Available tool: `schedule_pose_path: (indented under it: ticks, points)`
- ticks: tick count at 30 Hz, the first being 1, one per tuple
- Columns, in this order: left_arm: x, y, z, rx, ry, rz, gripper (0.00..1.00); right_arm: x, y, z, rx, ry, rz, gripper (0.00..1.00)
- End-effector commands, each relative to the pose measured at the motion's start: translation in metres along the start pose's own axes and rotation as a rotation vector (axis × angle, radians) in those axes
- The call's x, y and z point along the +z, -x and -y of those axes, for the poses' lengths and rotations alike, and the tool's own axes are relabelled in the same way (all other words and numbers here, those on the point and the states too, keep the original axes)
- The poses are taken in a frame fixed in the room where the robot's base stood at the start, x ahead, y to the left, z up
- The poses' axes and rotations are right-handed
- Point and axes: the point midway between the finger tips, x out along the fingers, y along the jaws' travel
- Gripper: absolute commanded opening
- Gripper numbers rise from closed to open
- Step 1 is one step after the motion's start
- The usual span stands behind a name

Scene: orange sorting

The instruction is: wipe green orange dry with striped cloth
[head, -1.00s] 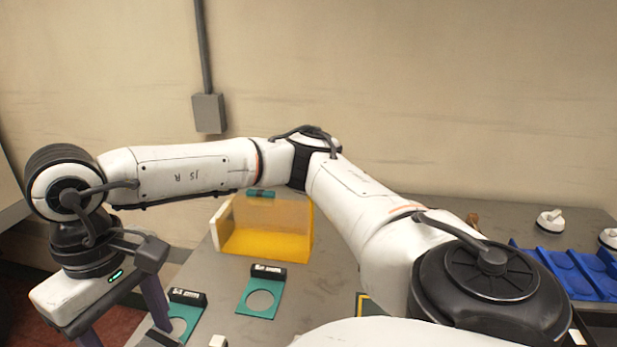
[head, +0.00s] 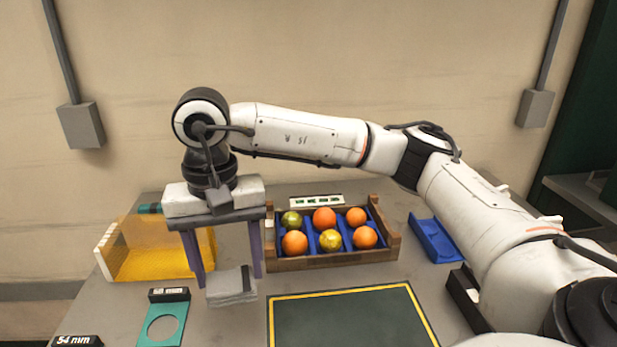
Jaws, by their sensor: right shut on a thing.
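My right gripper (head: 222,262) points down from the arm that comes in from the right. Its two purple fingers are set wide, with a folded grey cloth (head: 231,287) between their lower ends; it looks layered, and its stripes are faint. A green orange (head: 291,219) lies in the back left compartment of a wooden crate (head: 335,260), to the right of my gripper. A yellow-green orange (head: 330,240) lies in the front middle compartment. My left gripper is out of view.
Several orange fruits share the crate's blue insert. A yellow bin (head: 150,262) stands at left, partly behind my gripper. A teal ring gauge (head: 163,335) lies in front. A dark mat with yellow border (head: 350,320) lies before the crate. A blue tray (head: 435,240) is at right.

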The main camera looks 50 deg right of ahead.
Motion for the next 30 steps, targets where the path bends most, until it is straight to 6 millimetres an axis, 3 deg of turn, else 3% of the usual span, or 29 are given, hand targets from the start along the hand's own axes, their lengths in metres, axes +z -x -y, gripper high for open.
schedule_pose_path:
  ticks: [6,15,21,27,28,30]
  points:
    - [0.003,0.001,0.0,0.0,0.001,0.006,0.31,-0.077,0.016,-0.014,-0.002,-0.815,0.003,0.36]
    - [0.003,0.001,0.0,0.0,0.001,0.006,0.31,-0.163,0.025,-0.062,0.002,-1.943,0.004,0.36]
    - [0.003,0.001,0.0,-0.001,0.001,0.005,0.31,-0.201,0.022,-0.106,0.003,-2.644,0.002,0.36]
    - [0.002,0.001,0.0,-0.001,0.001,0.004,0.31,-0.218,0.016,-0.136,0.002,-3.105,0.001,0.36]
    - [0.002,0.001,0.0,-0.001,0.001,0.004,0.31,-0.219,0.015,-0.139,-0.002,3.136,-0.001,0.36]
    - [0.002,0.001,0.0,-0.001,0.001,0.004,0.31,-0.221,0.014,-0.145,-0.001,3.063,0.001,0.36]
